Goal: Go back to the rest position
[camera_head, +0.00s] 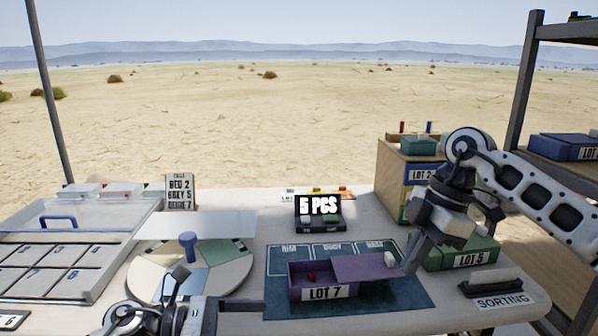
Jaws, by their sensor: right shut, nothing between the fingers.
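My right gripper (416,258) is shut and points down, just right of the purple LOT 7 box, with its white arm coming in from the right. It partly covers the green LOT 5 box. My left gripper (186,292) is low at the front edge, left of centre, in front of the round turntable. It is partly cut off, and its jaw opening is not clear. The purple LOT 7 box (322,293) sits on a dark green mat (393,299). It has a red piece (311,277) inside and a purple panel (366,267) at its right side.
A scale (319,222) reading 5 PCS stands behind the mat. A turntable (150,275) with a blue knob and a grey tray (82,284) are at left. The LOT 5 box (467,259), a SORTING sign (500,300), stacked lot boxes (417,172) and a shelf (519,84) are at right.

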